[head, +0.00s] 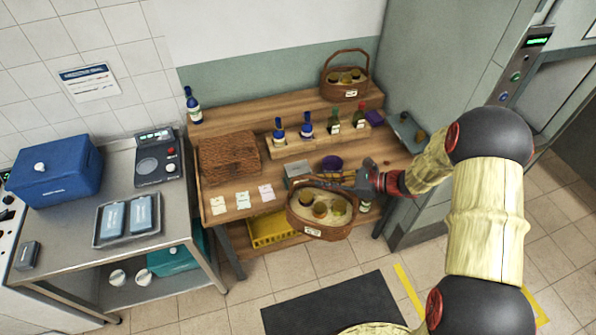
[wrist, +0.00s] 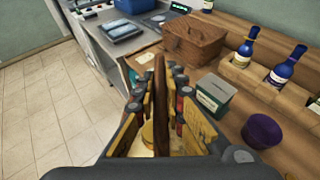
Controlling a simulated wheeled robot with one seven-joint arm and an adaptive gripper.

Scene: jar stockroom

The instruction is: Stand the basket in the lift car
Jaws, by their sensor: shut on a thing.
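A brown wicker basket (head: 320,220) with a white label and several jars inside hangs from my gripper (head: 368,183), in front of the wooden table's front edge. In the wrist view my gripper (wrist: 160,95) is shut on the basket's upright handle (wrist: 160,70), with a yellow jar lid (wrist: 147,132) below it. A second, similar basket (head: 345,77) with jars stands on the table's raised back shelf. At the upper right is a panel with a green display (head: 537,41) and round buttons, beside a grey metal door (head: 572,85); I cannot see inside a lift car.
The wooden table (head: 221,217) holds a wicker hamper (head: 229,155), several bottles, cards and a purple bowl (head: 332,163). A yellow crate (head: 270,229) sits below. A steel bench (head: 80,215) stands left. A dark mat (head: 335,308) and yellow floor lines (head: 409,290) lie in front; tiled floor is free around them.

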